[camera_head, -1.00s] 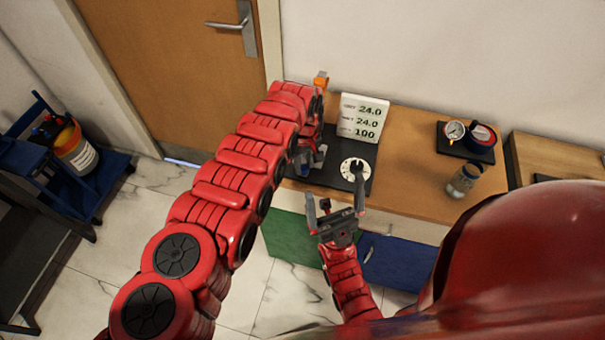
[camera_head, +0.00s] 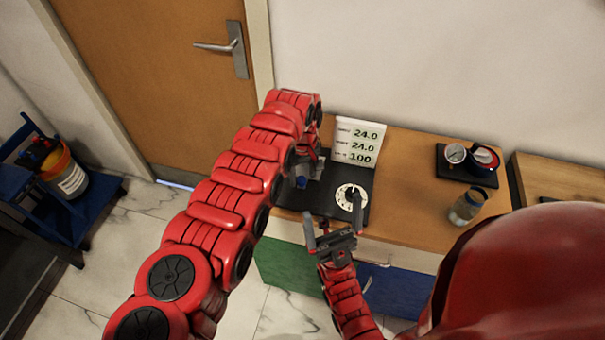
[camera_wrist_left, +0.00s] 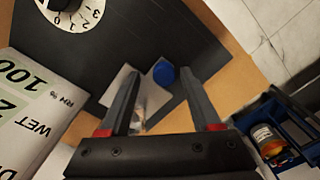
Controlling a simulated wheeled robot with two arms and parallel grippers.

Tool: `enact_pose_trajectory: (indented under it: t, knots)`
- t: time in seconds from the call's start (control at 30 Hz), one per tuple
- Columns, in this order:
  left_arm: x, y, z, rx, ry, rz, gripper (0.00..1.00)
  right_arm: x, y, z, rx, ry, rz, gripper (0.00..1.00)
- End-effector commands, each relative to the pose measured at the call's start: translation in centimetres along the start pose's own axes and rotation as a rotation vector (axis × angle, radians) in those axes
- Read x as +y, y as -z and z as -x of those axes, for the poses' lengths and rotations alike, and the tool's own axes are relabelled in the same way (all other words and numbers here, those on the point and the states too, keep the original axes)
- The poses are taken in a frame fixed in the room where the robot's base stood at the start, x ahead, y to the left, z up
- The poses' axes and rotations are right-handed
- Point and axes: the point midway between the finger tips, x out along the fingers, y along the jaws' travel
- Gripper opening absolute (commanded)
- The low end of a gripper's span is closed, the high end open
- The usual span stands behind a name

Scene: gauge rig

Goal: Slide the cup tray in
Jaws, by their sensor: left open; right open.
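A small pale grey tray-like piece with a round blue part, which I take for the cup tray, lies at the left end of the black board (camera_head: 378,207). In the left wrist view the blue part (camera_wrist_left: 163,72) and the pale piece (camera_wrist_left: 152,97) show between the fingers of my left gripper (camera_wrist_left: 159,80). The fingers are open, one on each side; I cannot tell whether they touch it. In the head view my left gripper (camera_head: 306,172) is partly hidden by its arm. My right gripper (camera_head: 332,215) is open and empty in front of the board's edge.
A white dial (camera_head: 345,193) with a black pointer sits on the board. A display panel (camera_head: 358,142) reading 24.0, 24.0 and 100 stands behind. A glass jar (camera_head: 467,207) and a dark tray (camera_head: 450,168) with two round vessels stand right.

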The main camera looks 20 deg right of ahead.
Motion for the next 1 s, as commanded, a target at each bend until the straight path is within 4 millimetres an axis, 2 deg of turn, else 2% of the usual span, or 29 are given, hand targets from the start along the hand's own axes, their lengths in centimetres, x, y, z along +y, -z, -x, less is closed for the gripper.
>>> enact_pose_trajectory:
  t: [0.23,0.4,0.47,0.9,1.0]
  knots:
    - [-0.1,0.0,0.6,-0.002,0.001,0.001,0.64,0.0,0.0,-0.1,0.000,0.000,0.000,1.00]
    - [-0.2,0.2,3.0,0.002,0.000,0.002,0.64,0.0,0.1,-0.3,0.000,0.000,0.000,1.00]
    - [-0.1,0.1,3.8,0.003,0.001,-0.001,0.64,0.0,-0.1,0.3,0.000,0.000,0.000,1.00]
    - [0.1,0.0,13.3,0.003,-0.003,-0.001,0.64,-0.2,-0.6,3.4,0.000,0.000,0.000,1.00]
    - [0.2,-0.1,15.3,0.001,-0.004,-0.003,0.64,-0.2,-0.6,3.4,0.000,0.000,0.000,1.00]
